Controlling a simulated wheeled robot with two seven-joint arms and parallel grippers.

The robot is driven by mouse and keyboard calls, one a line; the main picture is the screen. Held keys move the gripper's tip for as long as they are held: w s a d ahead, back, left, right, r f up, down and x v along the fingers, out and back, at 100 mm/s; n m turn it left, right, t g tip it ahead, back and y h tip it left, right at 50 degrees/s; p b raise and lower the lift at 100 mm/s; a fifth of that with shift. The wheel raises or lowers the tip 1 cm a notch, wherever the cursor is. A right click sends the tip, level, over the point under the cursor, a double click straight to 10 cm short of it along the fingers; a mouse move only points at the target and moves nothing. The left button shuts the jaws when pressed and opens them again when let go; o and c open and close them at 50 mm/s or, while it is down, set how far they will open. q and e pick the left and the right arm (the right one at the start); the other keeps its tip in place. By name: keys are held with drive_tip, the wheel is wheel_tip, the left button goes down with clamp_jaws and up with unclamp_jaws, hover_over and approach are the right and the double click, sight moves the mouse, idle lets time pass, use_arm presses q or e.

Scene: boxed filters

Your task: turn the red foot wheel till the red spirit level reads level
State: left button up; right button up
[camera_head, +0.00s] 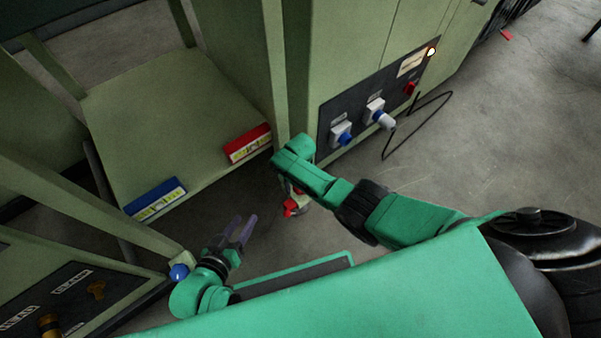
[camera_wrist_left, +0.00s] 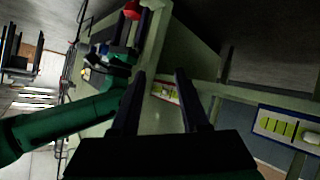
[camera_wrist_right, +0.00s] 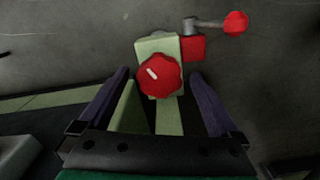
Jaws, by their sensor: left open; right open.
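The red foot wheel (camera_wrist_right: 158,76) has a white mark and sits on a green foot in the right wrist view. My right gripper (camera_wrist_right: 159,80) is open, with one finger on each side of the wheel; visible gaps separate them from it. The red spirit level (camera_head: 247,143) lies at the front edge of the green shelf (camera_head: 165,115); its bubble is too small to read. It also shows partly in the left wrist view (camera_wrist_left: 165,89). My left gripper (camera_head: 245,221) is open and empty, below the shelf's front edge in the head view.
A red lever knob (camera_wrist_right: 236,22) on an arm stands beside the wheel. A blue spirit level (camera_head: 155,199) lies on the shelf's left part, with a blue foot wheel (camera_head: 179,272) below. A switch panel (camera_head: 360,112) is at right. Open floor (camera_head: 500,130) lies farther right.

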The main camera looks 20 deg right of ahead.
wheel_tip(320, 180, up, 5)
drive_tip(key=p, duration=0.3)
use_arm(q)
drive_tip(key=s+a+r+g+y+p, duration=0.45)
drive_tip(key=a+r+g, duration=0.4)
drive_tip(key=a, duration=0.35)
use_arm(e)
wheel_tip(320, 180, up, 4)
drive_tip(key=shift+f+b, duration=0.1)
drive_tip(key=shift+b, duration=0.4)
use_arm(q)
wheel_tip(320, 180, down, 8)
drive_tip(key=a+y+p, duration=0.1)
drive_tip(key=a+p, duration=0.1)
drive_tip(key=p, duration=0.1)
drive_tip(key=shift+s+r, duration=0.2)
drive_tip(key=shift+s, duration=0.15)
use_arm(e)
wheel_tip(320, 180, up, 5)
drive_tip(key=shift+r, duration=0.1)
